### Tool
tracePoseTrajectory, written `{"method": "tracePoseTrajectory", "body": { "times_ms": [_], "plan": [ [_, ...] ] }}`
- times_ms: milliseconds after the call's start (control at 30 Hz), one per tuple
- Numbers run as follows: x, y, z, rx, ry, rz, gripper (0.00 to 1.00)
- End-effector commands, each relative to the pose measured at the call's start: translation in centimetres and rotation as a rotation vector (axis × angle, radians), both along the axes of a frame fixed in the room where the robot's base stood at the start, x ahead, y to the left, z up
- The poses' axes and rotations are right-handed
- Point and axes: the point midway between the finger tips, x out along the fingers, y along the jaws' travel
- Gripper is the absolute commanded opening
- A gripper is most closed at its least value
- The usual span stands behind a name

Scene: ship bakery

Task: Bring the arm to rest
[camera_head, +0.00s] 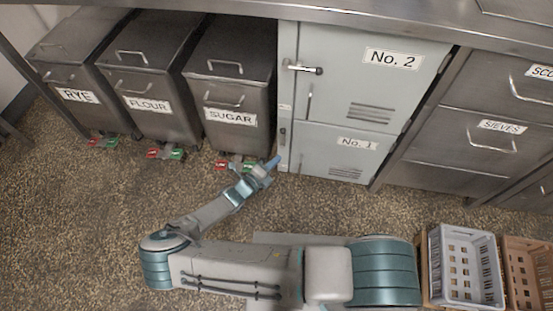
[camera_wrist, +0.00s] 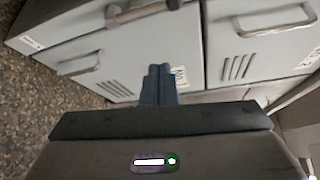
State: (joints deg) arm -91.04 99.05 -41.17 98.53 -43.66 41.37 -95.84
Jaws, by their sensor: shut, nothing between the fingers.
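My gripper (camera_head: 274,162) is at the end of my arm, which is bent over the floor in the head view. Its fingers point up and to the right, near the lower left corner of the pale locker doors. In the wrist view the two fingers of my gripper (camera_wrist: 159,70) are side by side and shut, with nothing between them. The locker fronts stand beyond them. The head view does not show clearly whether the fingertips touch the locker.
Bins marked RYE (camera_head: 77,60), FLOUR (camera_head: 150,70) and SUGAR (camera_head: 232,80) stand left of the No. 2 locker door (camera_head: 340,75) and No. 1 door (camera_head: 330,150). Drawers (camera_head: 480,145) are at right. A grey crate (camera_head: 466,236) and brown crate (camera_head: 540,243) lie lower right. Speckled floor (camera_head: 70,220) is clear at left.

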Motion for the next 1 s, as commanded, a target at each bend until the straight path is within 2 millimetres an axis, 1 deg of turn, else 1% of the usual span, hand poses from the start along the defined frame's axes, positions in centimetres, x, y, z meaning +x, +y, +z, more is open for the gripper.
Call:
{"method": "tracePoseTrajectory", "body": {
  "times_ms": [367, 467, 567, 667, 800, 967, 1000],
  "plan": [
    [0.0, 0.0, 0.0, 0.001, 0.0, -0.001, 0.0],
    [0.0, -0.2, 0.5, 0.026, -0.005, -0.022, 0.0],
    [-0.1, -0.9, 1.9, 0.103, -0.021, -0.093, 0.0],
    [-0.4, -2.2, 4.1, 0.229, -0.054, -0.214, 0.0],
    [-1.1, -3.9, 7.5, 0.428, -0.125, -0.417, 0.0],
    [-1.9, -5.6, 11.6, 0.636, -0.224, -0.65, 0.0],
    [-2.1, -5.9, 12.7, 0.686, -0.252, -0.707, 0.0]
  ]
}}
